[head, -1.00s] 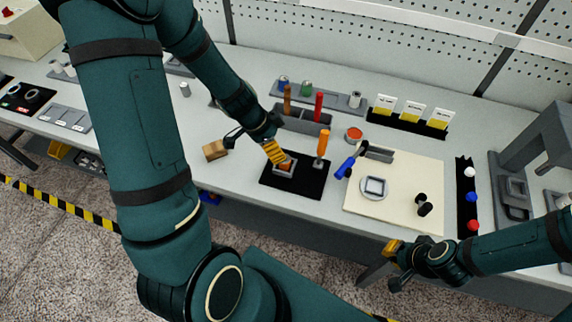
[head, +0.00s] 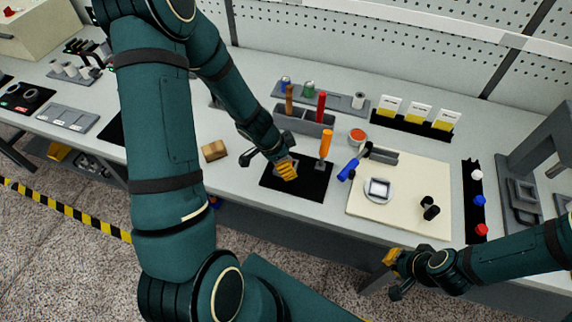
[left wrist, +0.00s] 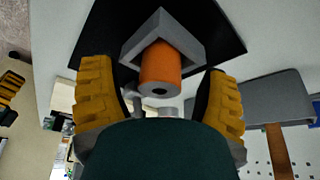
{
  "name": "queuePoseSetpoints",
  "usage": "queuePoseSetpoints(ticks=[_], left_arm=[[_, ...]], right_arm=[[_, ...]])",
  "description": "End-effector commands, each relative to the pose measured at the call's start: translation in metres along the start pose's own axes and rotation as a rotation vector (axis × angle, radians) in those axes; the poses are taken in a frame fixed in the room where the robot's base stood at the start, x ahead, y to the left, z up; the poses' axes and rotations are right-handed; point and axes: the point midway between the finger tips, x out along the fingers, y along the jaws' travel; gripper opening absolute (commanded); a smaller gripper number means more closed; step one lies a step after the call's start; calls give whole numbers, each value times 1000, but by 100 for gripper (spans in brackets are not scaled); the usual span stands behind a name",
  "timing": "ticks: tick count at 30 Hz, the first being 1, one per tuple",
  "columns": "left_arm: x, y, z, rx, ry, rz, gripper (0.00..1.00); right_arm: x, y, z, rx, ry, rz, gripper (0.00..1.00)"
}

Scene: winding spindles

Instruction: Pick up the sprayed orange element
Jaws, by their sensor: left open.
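The orange element (left wrist: 160,66) is a short cylinder with a dark hole in its end face. In the left wrist view it sits in a grey angled holder (left wrist: 187,38) on a black mat (left wrist: 225,25). My left gripper (head: 286,170) is open, with yellow-padded fingers on either side of the element and a gap visible on both sides.
An orange-handled tool (head: 326,144) stands upright on the mat, close right of my left gripper. A grey bin (head: 303,122) with brown and red handles is behind. A wooden block (head: 214,151) lies left. A cream board (head: 400,225) with parts is right.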

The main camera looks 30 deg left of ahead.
Motion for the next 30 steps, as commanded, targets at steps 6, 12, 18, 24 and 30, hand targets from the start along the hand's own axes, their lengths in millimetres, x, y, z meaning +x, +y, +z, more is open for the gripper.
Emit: queuePoseSetpoints(ticks=[6, 12, 18, 24, 30], left_arm=[[0, 0, 0, 0, 0, 0, 27], [0, 0, 0, 0, 0, 0, 0], [0, 0, 0, 0, 0, 1, 0], [-5, 0, -2, 2, 1, 0, 0], [-27, 0, -12, 4, 1, -1, 0]], right_arm=[[0, 0, 0, 0, 0, 0, 0], [0, 0, 0, 0, 0, 0, 0], [0, 0, 0, 0, 0, 0, 0], [-3, -1, 0, 0, 0, -1, 0], [-17, -6, -2, 0, 0, -3, 0]])
